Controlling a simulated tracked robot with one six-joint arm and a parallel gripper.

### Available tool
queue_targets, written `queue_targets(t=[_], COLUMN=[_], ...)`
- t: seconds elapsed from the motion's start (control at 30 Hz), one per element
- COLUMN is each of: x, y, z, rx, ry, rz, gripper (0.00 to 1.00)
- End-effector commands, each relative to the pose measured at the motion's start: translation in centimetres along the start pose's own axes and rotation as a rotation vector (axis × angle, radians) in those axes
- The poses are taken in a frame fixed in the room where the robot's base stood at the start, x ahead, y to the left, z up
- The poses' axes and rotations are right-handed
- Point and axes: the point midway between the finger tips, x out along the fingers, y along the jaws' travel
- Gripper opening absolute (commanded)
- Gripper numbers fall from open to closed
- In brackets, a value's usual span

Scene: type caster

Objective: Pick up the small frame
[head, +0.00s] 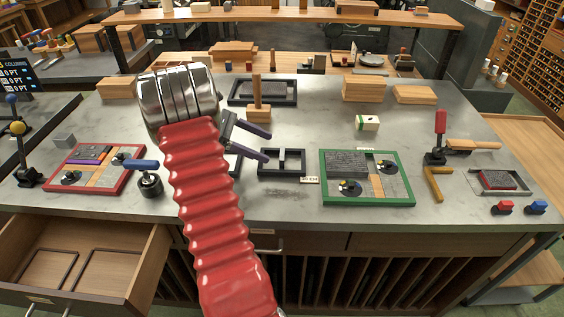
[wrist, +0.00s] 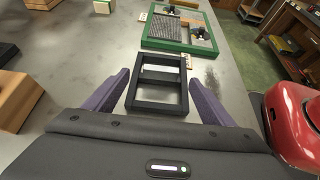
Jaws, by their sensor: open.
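The small frame (head: 284,163) is a dark, empty rectangular frame with a crossbar, lying flat on the grey worktop. In the wrist view the small frame (wrist: 160,84) sits ahead, between the two purple fingers. My gripper (head: 267,145) is open and empty, just left of the frame in the head view. In the wrist view my gripper (wrist: 160,90) has one finger on each side of the frame, with gaps visible. I cannot tell the exact height of the fingers above the worktop. The frame's near edge is close to the gripper body.
A green frame (head: 411,197) with type blocks lies right of the small frame, a small label (head: 309,180) between them. A red frame (head: 127,182) is at left. A wooden block with a handle (head: 258,112) and a larger dark frame (head: 286,101) stand behind.

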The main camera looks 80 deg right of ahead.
Motion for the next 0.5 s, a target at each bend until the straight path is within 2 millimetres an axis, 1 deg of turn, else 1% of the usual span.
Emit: queue_targets(t=[0.1, 0.37, 0.5], x=[0.45, 0.48, 1.2], y=[-0.01, -0.01, -0.09], z=[0.03, 0.01, 0.03], rx=[0.0, 0.0, 0.0], ry=[0.0, 0.0, 0.0], rz=[0.0, -0.001, -0.002], gripper=[0.77, 0.77, 0.77])
